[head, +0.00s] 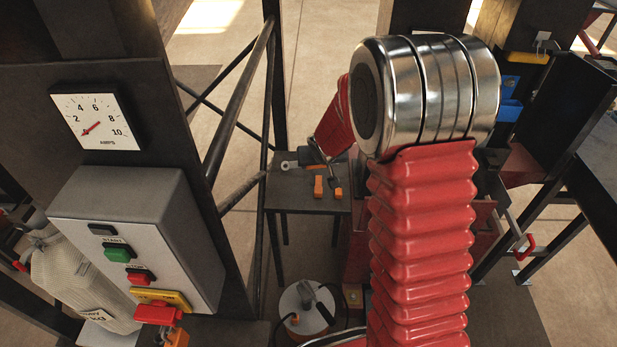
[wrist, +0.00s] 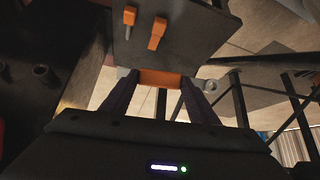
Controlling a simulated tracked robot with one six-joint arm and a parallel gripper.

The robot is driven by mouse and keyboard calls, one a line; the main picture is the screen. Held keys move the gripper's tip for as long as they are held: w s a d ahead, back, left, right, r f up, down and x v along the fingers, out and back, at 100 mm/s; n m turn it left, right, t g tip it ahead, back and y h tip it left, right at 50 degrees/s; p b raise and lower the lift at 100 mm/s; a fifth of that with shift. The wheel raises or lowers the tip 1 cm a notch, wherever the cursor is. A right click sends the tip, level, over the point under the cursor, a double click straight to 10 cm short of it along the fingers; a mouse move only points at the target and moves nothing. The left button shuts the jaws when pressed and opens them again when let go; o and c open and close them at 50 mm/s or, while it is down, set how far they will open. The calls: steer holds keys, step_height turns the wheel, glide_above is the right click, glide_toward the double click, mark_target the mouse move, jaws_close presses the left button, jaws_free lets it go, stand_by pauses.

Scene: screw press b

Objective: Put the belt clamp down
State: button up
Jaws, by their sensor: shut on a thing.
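My gripper (wrist: 160,86) is shut on the belt clamp, an orange block (wrist: 160,77) with a grey ringed end showing on each side of the fingers. In the head view my gripper (head: 308,156) is small, beyond my red arm, and one grey ringed end of the belt clamp (head: 288,165) shows to its left, over the far part of a small dark table (head: 295,192). The tabletop also shows in the wrist view (wrist: 195,40). I cannot tell whether the clamp touches it. Most of the clamp is hidden in the head view.
Two orange-handled tools (head: 318,186) lie on the tabletop, near its right side. The left part of the top is bare. Dark posts and slanted bars (head: 235,110) stand left of the table. A grey control box (head: 140,240) is at the left. A white-topped canister (head: 295,303) stands below.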

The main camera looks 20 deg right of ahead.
steer(key=shift+w+d+f+m+g+h, duration=0.1)
steer(key=shift+w+f+m+g+h, duration=0.2)
steer(key=shift+w, duration=0.35)
steer(key=shift+w+d+f+m+g+h, duration=0.1)
steer(key=shift+w+f+m+g, duration=0.1)
steer(key=shift+w+m+g, duration=0.3)
steer(key=w+a+f+m+g, duration=0.1)
steer(key=w+f+m+g, duration=0.35)
steer(key=w+m, duration=0.4)
steer(key=s+a+r+m+t+y, duration=0.1)
steer(key=a+m, duration=0.5)
steer(key=m, duration=1.3)
steer(key=s+t+y, duration=0.1)
steer(key=y, duration=0.1)
steer(key=shift+a+r+t+y, duration=0.2)
steer(key=shift+t+y, duration=0.15)
steer(key=shift+y, duration=0.05)
steer(key=shift+s+f, duration=0.1)
